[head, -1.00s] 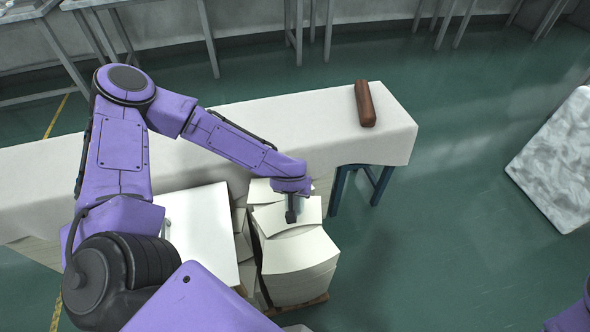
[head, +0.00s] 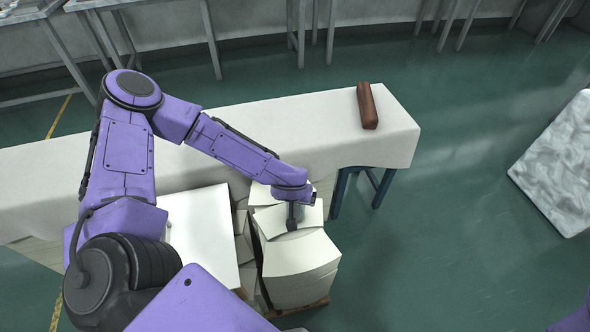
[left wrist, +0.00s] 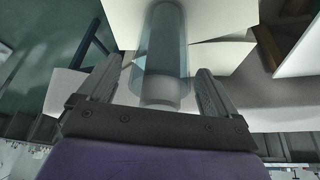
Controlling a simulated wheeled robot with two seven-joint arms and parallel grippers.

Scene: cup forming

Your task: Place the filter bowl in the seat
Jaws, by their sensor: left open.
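A clear, bluish cylinder with a pale grey end, which looks like the filter bowl (left wrist: 165,45), shows in the left wrist view. It lies between the two fingers of my left gripper (left wrist: 157,75). The fingers are apart, with a visible gap on each side of the cylinder. In the head view my left gripper (head: 291,216) points down over the stack of pale sheets (head: 300,255); the bowl cannot be made out there. I cannot pick out the seat in either view. My right gripper is out of view.
A long white-covered table (head: 255,125) runs behind the stack, with a brown bar (head: 367,106) near its right end. A white board (head: 200,235) lies left of the stack. A grey marbled slab (head: 560,165) is at far right. The green floor (head: 450,240) between is clear.

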